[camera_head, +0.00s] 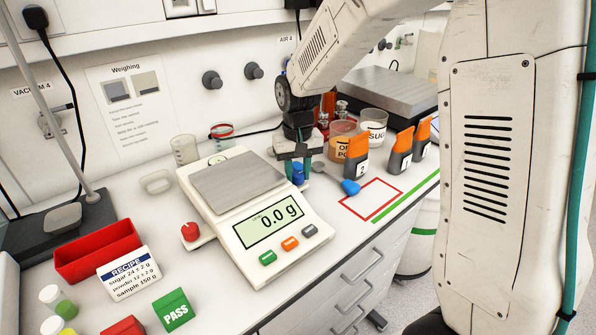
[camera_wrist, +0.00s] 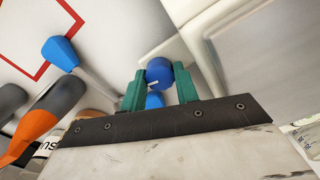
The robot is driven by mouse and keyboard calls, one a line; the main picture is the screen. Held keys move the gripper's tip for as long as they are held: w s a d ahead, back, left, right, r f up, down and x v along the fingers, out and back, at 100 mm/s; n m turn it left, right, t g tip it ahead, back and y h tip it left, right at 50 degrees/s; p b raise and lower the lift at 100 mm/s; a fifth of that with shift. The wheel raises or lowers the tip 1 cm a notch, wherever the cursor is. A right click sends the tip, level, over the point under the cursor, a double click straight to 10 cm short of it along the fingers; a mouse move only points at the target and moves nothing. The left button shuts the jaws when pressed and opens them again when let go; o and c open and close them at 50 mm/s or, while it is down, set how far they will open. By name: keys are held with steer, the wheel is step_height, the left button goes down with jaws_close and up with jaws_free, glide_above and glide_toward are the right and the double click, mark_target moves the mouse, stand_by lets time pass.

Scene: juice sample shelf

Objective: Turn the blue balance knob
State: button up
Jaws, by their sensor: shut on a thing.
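The blue balance knob (camera_wrist: 159,73) sits at the side of the white balance (camera_head: 265,232), whose display reads 0.0 g. In the head view the knob (camera_head: 298,173) shows just below my gripper (camera_head: 291,168), at the balance's right side. In the wrist view my gripper (camera_wrist: 158,88) has its two green fingers on either side of the knob, shut on it. A small white mark shows on the knob's face. A second blue part (camera_wrist: 154,101) shows between the fingers below the knob.
A scoop with a blue handle (camera_head: 350,187) lies right of the gripper, near a red square outline (camera_head: 371,200). Orange and grey holders (camera_head: 356,153), jars (camera_head: 373,124) and a grey-topped device (camera_head: 385,92) stand behind. A red knob (camera_head: 190,232) and red tray (camera_head: 97,252) are at left.

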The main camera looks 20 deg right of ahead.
mark_target(298, 173)
steer(key=shift+m, duration=1.7)
steer(key=o, duration=0.7)
step_height(298, 173, up, 8)
